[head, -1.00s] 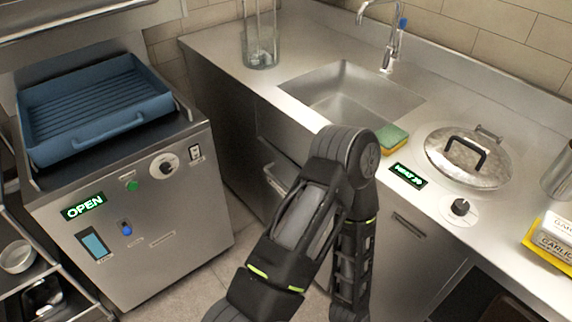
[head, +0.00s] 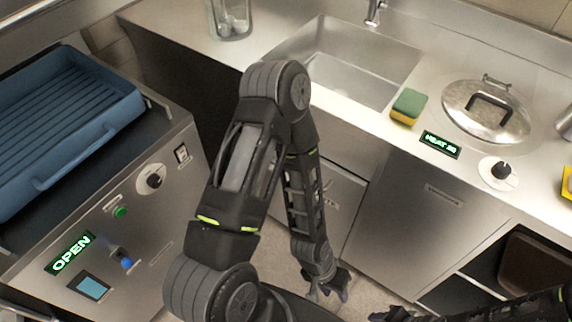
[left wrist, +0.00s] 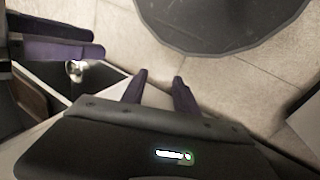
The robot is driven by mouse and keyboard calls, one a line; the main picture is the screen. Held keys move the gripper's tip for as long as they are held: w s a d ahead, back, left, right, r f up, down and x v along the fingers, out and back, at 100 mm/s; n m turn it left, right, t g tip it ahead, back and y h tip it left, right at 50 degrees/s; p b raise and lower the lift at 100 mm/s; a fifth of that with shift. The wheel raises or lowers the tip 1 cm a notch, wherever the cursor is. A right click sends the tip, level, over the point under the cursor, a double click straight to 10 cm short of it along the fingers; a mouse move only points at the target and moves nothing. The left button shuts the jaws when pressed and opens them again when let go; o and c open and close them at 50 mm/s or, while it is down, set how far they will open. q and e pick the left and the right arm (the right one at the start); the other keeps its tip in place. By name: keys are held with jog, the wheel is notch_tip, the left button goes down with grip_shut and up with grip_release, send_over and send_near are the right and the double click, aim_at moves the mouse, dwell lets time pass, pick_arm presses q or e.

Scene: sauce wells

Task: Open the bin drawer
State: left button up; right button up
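A steel cabinet front (head: 400,235) with a recessed handle slot (head: 445,195) stands below the counter; it looks closed. Another front (head: 343,190) lies below the sink, partly hidden by my left arm. I cannot read which one is the bin drawer. My left gripper (head: 330,294) hangs low in front of these fronts, over the floor, apart from the slot. In the left wrist view its two fingers (left wrist: 158,90) are spread with nothing between them. My right gripper (head: 385,317) is at the bottom edge, mostly cut off. Dark purple fingers (left wrist: 60,42) also show in the left wrist view.
A unit reading OPEN (head: 70,253) with a blue tray (head: 70,130) stands at left. The counter holds a sink (head: 340,70), a sponge (head: 409,106) and a lidded pot (head: 488,110). An open shelf (head: 530,265) is at lower right.

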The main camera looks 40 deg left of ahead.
pick_arm(q)
jog(key=w+a+r+n+y+p, duration=0.1)
jog(key=w+a+r+n, duration=0.15)
jog(key=w+a, duration=0.35)
jog(key=w+a+r+n+y+p, duration=0.1)
jog(key=w+a+n+y, duration=0.1)
jog(key=w+a+n, duration=0.45)
jog(key=w+a+r+n, duration=0.3)
jog(key=a+r, duration=0.3)
jog(key=a, duration=0.2)
jog(key=w+a+r+n+t+y, duration=0.1)
jog(key=w+a+r+n, duration=0.2)
jog(key=a+r, duration=0.4)
jog(key=shift+w+a+n+p, duration=0.3)
jog(key=shift+a+n, duration=0.5)
jog(key=shift+a, duration=0.45)
jog(key=f, duration=0.2)
jog(key=w+f, duration=0.1)
jog(key=f, duration=0.2)
jog(key=f+b, duration=0.1)
jog(key=f, duration=0.1)
jog(key=shift+w+f, duration=0.2)
jog(key=shift+f, duration=0.1)
